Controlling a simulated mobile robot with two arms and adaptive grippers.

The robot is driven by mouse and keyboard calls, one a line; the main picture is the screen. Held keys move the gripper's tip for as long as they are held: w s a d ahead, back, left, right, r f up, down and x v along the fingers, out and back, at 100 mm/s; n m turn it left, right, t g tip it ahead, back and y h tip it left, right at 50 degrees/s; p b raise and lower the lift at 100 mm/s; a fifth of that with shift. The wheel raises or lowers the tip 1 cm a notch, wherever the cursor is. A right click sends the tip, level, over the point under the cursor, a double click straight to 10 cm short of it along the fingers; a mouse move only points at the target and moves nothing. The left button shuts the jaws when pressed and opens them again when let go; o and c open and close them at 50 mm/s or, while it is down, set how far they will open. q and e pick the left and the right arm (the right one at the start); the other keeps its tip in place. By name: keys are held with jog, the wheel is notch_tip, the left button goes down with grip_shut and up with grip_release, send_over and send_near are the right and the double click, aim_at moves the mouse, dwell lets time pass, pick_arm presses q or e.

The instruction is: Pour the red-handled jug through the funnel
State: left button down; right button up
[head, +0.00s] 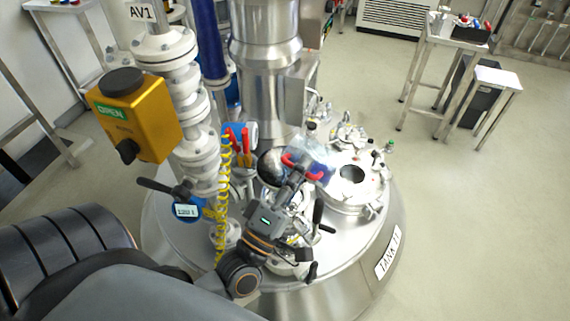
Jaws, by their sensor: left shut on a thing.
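A clear jug (318,153) with a red handle (302,166) is held above the tank lid, near the middle of the picture. My left gripper (294,177) is shut on the jug's red handle. The jug is a little left of a round dark opening (351,174) in the raised fitting on the tank lid. I cannot make out the funnel clearly among the fittings. The jug's contents and exact tilt are too small to tell. My right gripper is not in view.
The steel tank (345,285) carries several valves, clamps and pipes. A yellow valve box (135,115) and a white pipe column stand left of my gripper, with a coiled yellow hose (224,180). A steel table (450,42) stands back right. The floor at right is clear.

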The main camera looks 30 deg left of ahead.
pick_arm(q)
jog(key=shift+a+r+n+y+p, duration=0.25)
jog(key=shift+n+y, duration=0.25)
jog(key=shift+n, duration=0.25)
jog(key=shift+a+r+n+y+p, duration=0.15)
jog(key=shift+a+n+y+p, duration=0.15)
jog(key=shift+n+y, duration=0.3)
jog(key=shift+a+r+n+y+p, duration=0.2)
jog(key=shift+a+n+y, duration=0.15)
jog(key=shift+n, duration=0.5)
dwell(0.4)
jog(key=shift+a+r+n+y, duration=0.15)
jog(key=shift+n+y, duration=0.1)
jog(key=shift+n, duration=0.15)
